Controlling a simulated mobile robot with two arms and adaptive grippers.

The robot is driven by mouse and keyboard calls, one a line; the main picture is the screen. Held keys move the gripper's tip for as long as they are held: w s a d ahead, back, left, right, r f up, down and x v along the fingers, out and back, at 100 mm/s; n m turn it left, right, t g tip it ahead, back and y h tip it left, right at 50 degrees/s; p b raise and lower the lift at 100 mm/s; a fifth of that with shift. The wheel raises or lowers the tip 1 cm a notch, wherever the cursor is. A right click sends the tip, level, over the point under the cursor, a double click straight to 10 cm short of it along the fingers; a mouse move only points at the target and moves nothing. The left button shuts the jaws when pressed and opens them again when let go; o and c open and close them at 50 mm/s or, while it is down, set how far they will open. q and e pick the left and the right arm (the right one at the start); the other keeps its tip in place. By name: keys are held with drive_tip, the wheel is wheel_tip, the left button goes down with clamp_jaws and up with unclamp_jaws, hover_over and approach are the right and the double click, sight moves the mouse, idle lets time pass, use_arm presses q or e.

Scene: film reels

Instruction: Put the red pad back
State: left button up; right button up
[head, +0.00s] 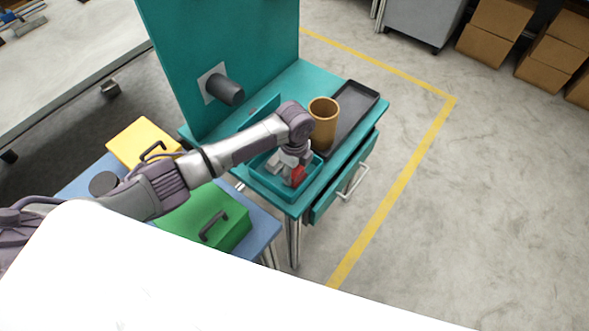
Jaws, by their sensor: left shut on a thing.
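The red pad (298,175) shows at the tip of my left gripper (293,172), which is shut on it. The gripper points down over a teal tray (271,187) near the front corner of the teal bench (352,150). The pad is inside the tray's outline in the head view. I cannot tell whether it touches the tray floor. My left wrist and forearm hide part of the tray and bench. My right gripper is not in view.
A tan cylinder (323,122) stands close to the gripper, beside a black tray (361,101). A dark peg (225,90) sticks out from the upright panel. A drawer (345,178) with a handle is at the bench front. Yellow (140,142) and green (215,222) boxes sit left.

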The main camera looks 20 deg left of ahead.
use_arm(q)
drive_tip(key=o, duration=1)
wheel_tip(320, 180, up, 12)
drive_tip(key=shift+r, duration=0.1)
